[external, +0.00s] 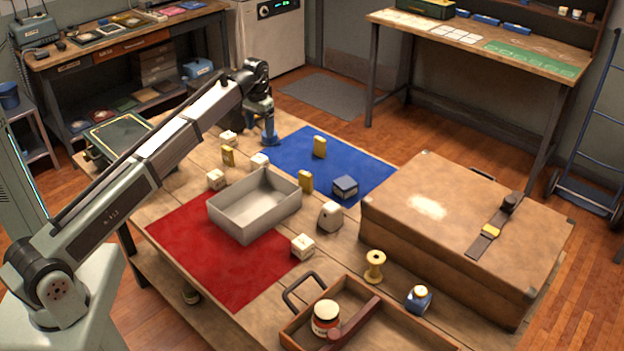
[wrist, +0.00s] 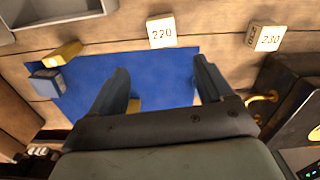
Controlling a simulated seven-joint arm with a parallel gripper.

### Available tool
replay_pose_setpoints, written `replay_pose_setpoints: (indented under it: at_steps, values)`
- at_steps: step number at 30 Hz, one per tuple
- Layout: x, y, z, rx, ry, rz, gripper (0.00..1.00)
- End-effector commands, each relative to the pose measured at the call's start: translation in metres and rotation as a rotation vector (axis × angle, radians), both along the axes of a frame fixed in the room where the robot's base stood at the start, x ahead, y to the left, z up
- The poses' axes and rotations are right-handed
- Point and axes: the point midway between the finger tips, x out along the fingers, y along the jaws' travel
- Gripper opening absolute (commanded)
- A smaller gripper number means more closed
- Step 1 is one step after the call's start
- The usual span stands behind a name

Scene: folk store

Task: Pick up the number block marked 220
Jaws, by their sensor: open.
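The white block marked 220 (wrist: 161,31) stands at the edge of the blue mat (wrist: 75,85) in the wrist view, its number facing up and readable. It appears to be the white block by the mat's left edge in the external view (external: 260,161), where its number cannot be read. My gripper (wrist: 160,64) is open and empty, with the 220 block beyond its fingertips and apart from them. In the external view my gripper (external: 269,137) hangs above the mat's back left corner.
A white block marked 230 (wrist: 267,37) lies to the right of 220. A grey open tray (external: 240,225) stands close by on the table. Yellow blocks (external: 319,147) and a blue-grey box (external: 345,187) are on the mat. A large brown case (external: 440,215) fills the right side.

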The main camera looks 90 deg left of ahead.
Motion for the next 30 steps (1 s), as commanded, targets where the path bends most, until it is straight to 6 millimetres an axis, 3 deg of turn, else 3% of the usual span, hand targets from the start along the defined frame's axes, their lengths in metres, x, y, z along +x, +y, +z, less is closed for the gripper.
replay_pose_setpoints:
  at_steps: [15, 30]
  values:
    - [-0.002, 0.001, -0.072, -0.002, 0.002, 0.002, 0.8]
    - [-0.003, 0.003, -0.102, -0.002, 0.001, 0.002, 0.8]
